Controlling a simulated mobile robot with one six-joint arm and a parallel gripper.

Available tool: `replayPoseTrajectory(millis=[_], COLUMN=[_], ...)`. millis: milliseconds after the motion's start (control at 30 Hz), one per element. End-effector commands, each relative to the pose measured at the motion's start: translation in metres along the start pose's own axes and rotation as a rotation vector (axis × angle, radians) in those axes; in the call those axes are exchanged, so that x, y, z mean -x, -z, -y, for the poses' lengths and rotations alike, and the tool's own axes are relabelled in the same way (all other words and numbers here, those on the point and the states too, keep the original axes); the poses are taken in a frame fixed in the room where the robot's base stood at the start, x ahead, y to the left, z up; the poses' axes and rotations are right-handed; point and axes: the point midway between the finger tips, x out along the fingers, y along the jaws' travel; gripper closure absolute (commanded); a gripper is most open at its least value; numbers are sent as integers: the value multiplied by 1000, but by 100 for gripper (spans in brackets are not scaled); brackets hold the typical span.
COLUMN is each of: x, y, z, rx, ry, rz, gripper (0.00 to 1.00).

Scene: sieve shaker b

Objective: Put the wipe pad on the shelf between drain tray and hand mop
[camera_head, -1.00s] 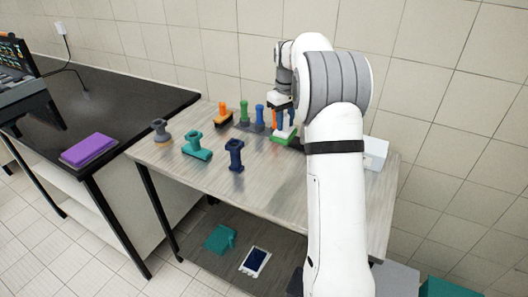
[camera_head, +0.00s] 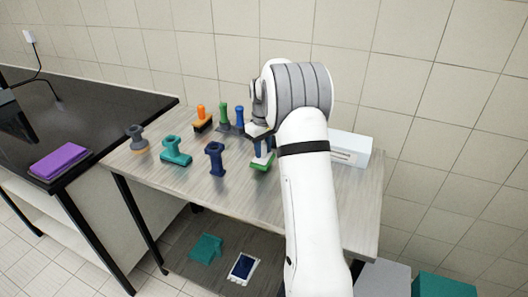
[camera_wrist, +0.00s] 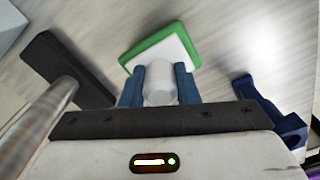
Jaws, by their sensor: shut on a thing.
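My gripper (camera_head: 262,147) is shut on the pale handle of a pad with a green base and white top (camera_head: 262,163), which I take to be the wipe pad. In the wrist view the pale handle stands between the two blue fingers (camera_wrist: 160,82), with the green-edged pad (camera_wrist: 158,48) beyond them. The pad is over the grey tabletop; whether it touches it, I cannot tell. On the lower shelf (camera_head: 190,233) lie a teal item (camera_head: 206,247) and a white-framed item with a dark blue middle (camera_head: 243,267). Which is the drain tray or hand mop is unclear.
On the tabletop (camera_head: 240,193) stand a navy tool (camera_head: 215,158), a teal tool (camera_head: 175,152), a grey tool (camera_head: 136,139), and orange (camera_head: 202,118), green and blue-handled tools. A white box (camera_head: 350,149) is at right. A purple pad (camera_head: 59,161) lies on the black counter.

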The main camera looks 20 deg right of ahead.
Motion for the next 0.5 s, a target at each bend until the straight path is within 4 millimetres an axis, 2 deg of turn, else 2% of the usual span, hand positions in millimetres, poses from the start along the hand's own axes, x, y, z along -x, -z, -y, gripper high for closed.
replayPoseTrajectory(millis=[100,467,500], x=[-16,-21,-21], y=[-1,-1,-1], z=[0,-1,-1], rx=[-1,-1,-1], ry=[1,0,0], rz=[2,1,1], gripper=[99,99,70])
